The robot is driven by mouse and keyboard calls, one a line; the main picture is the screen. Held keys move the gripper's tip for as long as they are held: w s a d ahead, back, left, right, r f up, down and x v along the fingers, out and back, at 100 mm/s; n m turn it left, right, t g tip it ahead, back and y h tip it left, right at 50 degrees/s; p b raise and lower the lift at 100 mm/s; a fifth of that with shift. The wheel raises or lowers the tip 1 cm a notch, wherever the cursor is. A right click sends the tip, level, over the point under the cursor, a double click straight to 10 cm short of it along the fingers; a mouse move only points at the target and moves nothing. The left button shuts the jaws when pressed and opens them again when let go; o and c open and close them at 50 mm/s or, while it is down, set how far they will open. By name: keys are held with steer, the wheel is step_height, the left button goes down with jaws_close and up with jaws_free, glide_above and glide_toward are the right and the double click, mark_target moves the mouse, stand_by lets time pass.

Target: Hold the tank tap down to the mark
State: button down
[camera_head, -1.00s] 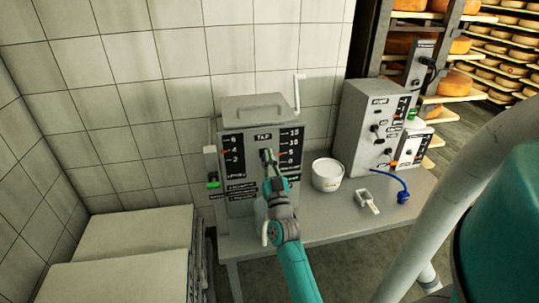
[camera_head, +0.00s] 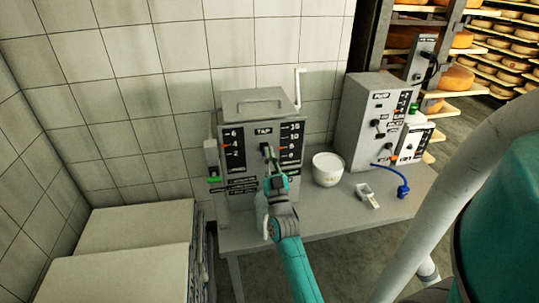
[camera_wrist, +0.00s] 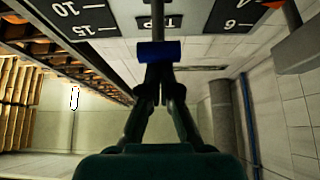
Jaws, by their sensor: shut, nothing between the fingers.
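The grey tank (camera_head: 240,108) stands on the bench against the tiled wall. Its front has a TAP label, a 6-4-2 scale (camera_head: 234,145) on the left and a 15-10-5 scale (camera_head: 291,142) on the right, each with an orange-red pointer. The tap lever sticks out below the label; in the wrist view its grey rod (camera_wrist: 157,18) ends in a blue grip (camera_wrist: 150,52). My gripper (camera_head: 269,160) is in front of the tap, shut and empty. In the wrist view its fingertips (camera_wrist: 159,68) meet right at the blue grip; I cannot tell whether they press it.
A white bowl (camera_head: 327,170) stands right of the tank. A small white item (camera_head: 368,196) and a blue cable (camera_head: 390,176) lie on the bench (camera_head: 330,213). A grey control box (camera_head: 362,120) stands farther right. White-topped blocks (camera_head: 130,240) fill the lower left.

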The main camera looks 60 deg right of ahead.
steer(key=shift+s+a+f+h, duration=0.1)
steer(key=shift+f+h, duration=0.3)
steer(key=shift+h, duration=0.1)
steer(key=shift+a+f+t+h, duration=0.1)
steer(key=shift+f+t+h, duration=0.5)
steer(key=shift+f, duration=1.05)
stand_by(5.8)
